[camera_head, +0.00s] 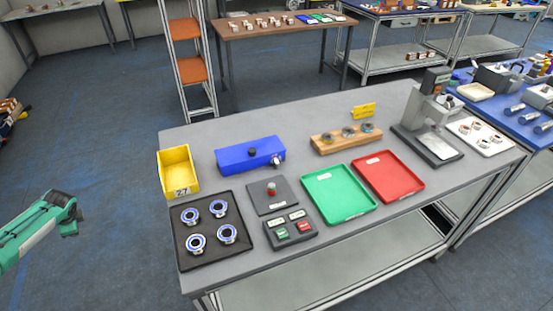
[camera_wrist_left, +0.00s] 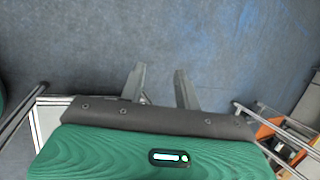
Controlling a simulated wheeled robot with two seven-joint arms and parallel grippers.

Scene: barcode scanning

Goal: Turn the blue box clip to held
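The blue box (camera_head: 235,159) sits on the grey workbench, left of its middle. A dark round knob (camera_head: 252,152) is on its top, and a small silver and dark fitting (camera_head: 277,161) is at its right front end. Which of these is the clip, and how it is turned, is too small to tell. My left gripper (camera_head: 74,218) is off the bench's left side, apart from the box. In the left wrist view its two grey fingers (camera_wrist_left: 159,76) stand apart with nothing between them. My right gripper is not in view.
On the workbench (camera_head: 295,112), a yellow bin (camera_head: 178,166) stands left of the box. A black tray (camera_head: 205,252) with several rings, a red-knobbed plate (camera_head: 271,196) and a button panel (camera_head: 290,228) lie in front. Green (camera_head: 335,205) and red (camera_head: 385,183) trays lie right.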

